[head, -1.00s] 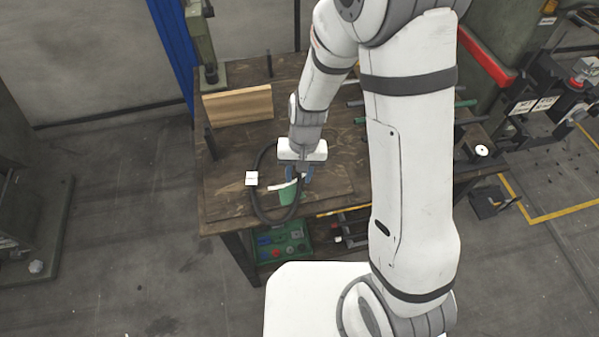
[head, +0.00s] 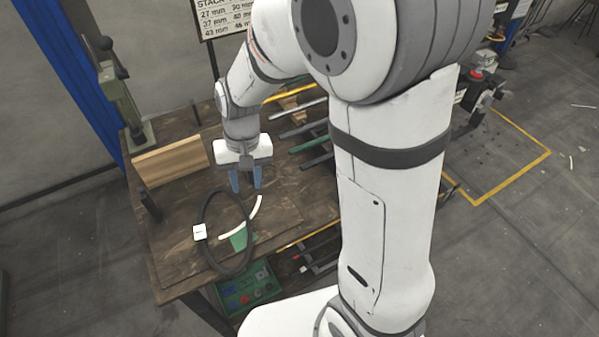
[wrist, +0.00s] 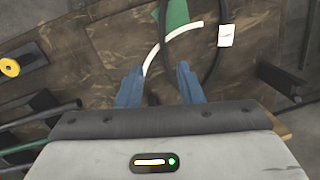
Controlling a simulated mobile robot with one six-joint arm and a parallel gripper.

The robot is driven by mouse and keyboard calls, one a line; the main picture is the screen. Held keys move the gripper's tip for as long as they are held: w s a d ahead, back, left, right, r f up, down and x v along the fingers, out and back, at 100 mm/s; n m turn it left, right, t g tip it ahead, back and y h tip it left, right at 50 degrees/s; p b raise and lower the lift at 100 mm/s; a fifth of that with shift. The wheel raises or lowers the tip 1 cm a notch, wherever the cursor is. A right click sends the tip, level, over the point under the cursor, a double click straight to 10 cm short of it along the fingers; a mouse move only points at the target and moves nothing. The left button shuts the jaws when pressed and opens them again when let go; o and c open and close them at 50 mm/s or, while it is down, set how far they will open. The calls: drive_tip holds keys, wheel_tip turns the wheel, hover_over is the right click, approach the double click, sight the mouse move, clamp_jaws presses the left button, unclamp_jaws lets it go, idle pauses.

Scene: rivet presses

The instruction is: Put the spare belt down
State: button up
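The spare belt (head: 222,270), a black loop with a white tag (head: 199,232), lies on the brown worktable (head: 180,262). Its near end appears to reach over the front edge. My gripper (head: 246,184) is behind and right of the belt, with its two blue fingers apart and nothing between them. A white curved strip (head: 256,208) and a green patch (head: 238,240) lie at the belt's right side.
A wooden block (head: 172,163) and a green press column (head: 120,95) stand at the table's back left. Dark and green bars (head: 308,142) lie to the right of my gripper. A green tray (head: 250,288) with small parts sits below the front edge.

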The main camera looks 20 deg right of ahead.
drive_tip(key=s+d+r+t+h, duration=0.1)
drive_tip(key=s+d+r+t, duration=0.3)
drive_tip(key=s+d+r, duration=0.6)
drive_tip(key=d+r, duration=0.1)
drive_tip(key=d, duration=0.3)
drive_tip(key=shift+s+m, duration=0.3)
drive_tip(key=shift+s, duration=0.1)
drive_tip(key=shift+a, duration=0.1)
